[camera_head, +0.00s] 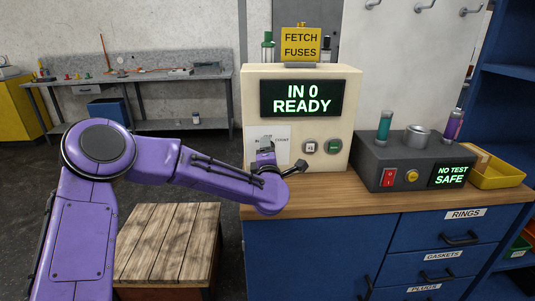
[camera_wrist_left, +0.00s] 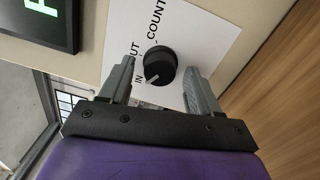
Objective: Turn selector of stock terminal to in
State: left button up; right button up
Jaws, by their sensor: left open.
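The stock terminal (camera_head: 300,130) is a cream box on the wooden counter, and its screen (camera_head: 304,98) reads "IN 0 READY". Its selector (camera_wrist_left: 161,64) is a round black knob on a white label plate (camera_wrist_left: 190,32) marked IN, OUT and COUNT. The knob's white mark points toward IN. My left gripper (camera_wrist_left: 158,70) is open, with one finger on each side of the knob; I cannot tell if either touches it. In the head view my left gripper (camera_head: 266,150) is in front of the plate and hides the knob. My right gripper is out of view.
A yellow "FETCH FUSES" sign (camera_head: 300,43) stands on top of the terminal. Two small buttons (camera_head: 321,147) sit right of the plate. A grey tester (camera_head: 411,157) and a yellow tray (camera_head: 499,176) stand further right. A wooden-topped crate (camera_head: 168,242) is at lower left.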

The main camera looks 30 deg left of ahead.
pick_arm(q)
jog(key=b+v, duration=0.2)
jog(key=v, duration=0.8)
jog(key=shift+s+d+f, duration=0.1)
jog(key=shift+s+d, duration=0.05)
jog(key=shift+s, duration=0.1)
